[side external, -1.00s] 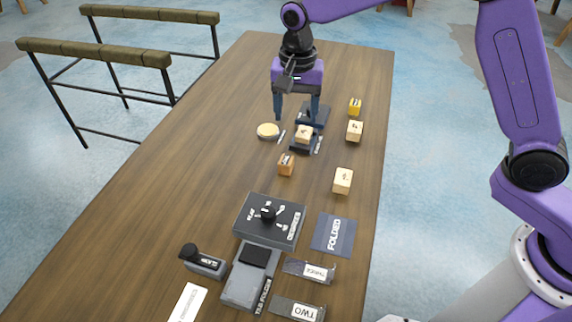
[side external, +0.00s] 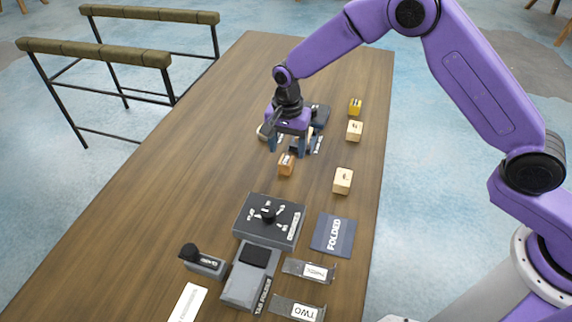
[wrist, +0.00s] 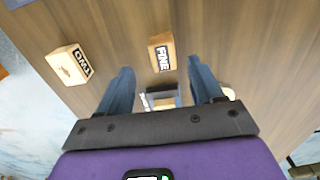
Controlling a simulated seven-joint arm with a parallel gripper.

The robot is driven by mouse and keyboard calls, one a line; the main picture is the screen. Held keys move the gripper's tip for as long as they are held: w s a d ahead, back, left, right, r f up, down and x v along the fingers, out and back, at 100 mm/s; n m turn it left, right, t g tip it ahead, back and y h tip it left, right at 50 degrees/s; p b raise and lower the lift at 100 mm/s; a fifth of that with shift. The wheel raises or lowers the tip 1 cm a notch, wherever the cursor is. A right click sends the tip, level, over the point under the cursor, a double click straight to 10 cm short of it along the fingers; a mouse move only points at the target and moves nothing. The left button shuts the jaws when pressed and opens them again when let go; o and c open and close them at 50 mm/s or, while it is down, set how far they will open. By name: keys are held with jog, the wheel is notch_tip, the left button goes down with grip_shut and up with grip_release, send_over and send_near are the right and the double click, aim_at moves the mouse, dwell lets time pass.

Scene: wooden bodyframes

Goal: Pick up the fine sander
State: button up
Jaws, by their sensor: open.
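The fine sander is a small orange-brown block (side external: 286,165) on the table, and in the wrist view its dark label reads FINE (wrist: 161,52). My gripper (side external: 287,151) is low over the table just behind the block in the side view, fingers pointing down. In the wrist view the open fingers (wrist: 160,70) have the block ahead of their tips, roughly centred between them. The gripper is empty and no contact with the block shows.
A pale block (side external: 343,180) lies to the front right; two more blocks, pale (side external: 355,130) and yellow (side external: 355,106), stand behind it. A dark holder (wrist: 160,97) shows between my fingers. A grey dial box (side external: 270,219) and a FOLDED mat (side external: 333,234) are nearer the front.

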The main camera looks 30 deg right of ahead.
aim_at(286, 159)
jog(key=shift+w+a+f, duration=0.1)
jog(key=shift+a+f, duration=0.05)
jog(key=shift+f, duration=3.05)
jog(key=shift+c, duration=0.3)
jog(key=c, duration=1)
